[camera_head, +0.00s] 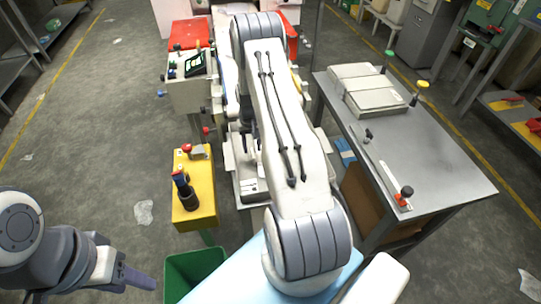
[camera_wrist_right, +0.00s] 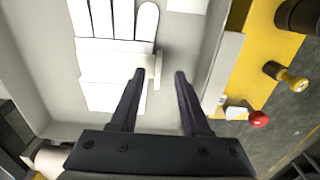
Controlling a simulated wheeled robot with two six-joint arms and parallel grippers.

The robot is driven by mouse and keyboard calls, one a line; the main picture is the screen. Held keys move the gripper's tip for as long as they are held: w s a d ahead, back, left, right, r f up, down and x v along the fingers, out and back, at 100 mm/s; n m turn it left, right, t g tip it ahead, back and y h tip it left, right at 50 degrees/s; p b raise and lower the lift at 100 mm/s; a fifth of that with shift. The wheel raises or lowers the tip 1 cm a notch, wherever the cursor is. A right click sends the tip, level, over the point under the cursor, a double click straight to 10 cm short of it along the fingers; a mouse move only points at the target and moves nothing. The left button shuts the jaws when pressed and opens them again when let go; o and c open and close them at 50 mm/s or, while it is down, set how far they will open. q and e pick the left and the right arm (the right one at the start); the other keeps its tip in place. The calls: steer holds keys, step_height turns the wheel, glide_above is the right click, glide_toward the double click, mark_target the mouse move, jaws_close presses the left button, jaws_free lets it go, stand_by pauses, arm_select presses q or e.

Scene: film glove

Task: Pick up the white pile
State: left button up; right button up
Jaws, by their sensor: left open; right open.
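The white pile (camera_wrist_right: 112,62) shows in the right wrist view as flat, glove-shaped white layers with finger shapes at the top. It lies in a pale grey tray (camera_wrist_right: 40,75). My right gripper (camera_wrist_right: 160,74) is open, with two dark fingers over the pile's right edge. The left finger overlaps a small white edge piece; I cannot tell whether it touches. The right finger is over bare tray. In the head view my right arm covers the middle, and its gripper and the pile cannot be made out. My left gripper (camera_head: 140,280) is open and empty at the lower left.
A yellow control stand (camera_head: 207,204) with a dark knob stands left of my right arm. A grey table (camera_head: 440,150) with pale flat boxes (camera_head: 370,88) is at the right. A green bin (camera_head: 190,272) is at the bottom. Yellow panel parts (camera_wrist_right: 255,60) border the tray's right side.

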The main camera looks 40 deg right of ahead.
mark_target(253, 155)
steer(key=shift+w+d+f+p, duration=0.15)
steer(key=shift+f+p, duration=0.15)
steer(key=shift+f, duration=1.05)
steer(key=shift+w+d+f+p, duration=0.1)
steer(key=shift+f+p, duration=0.15)
steer(key=shift+f, duration=1.1)
jaws_close()
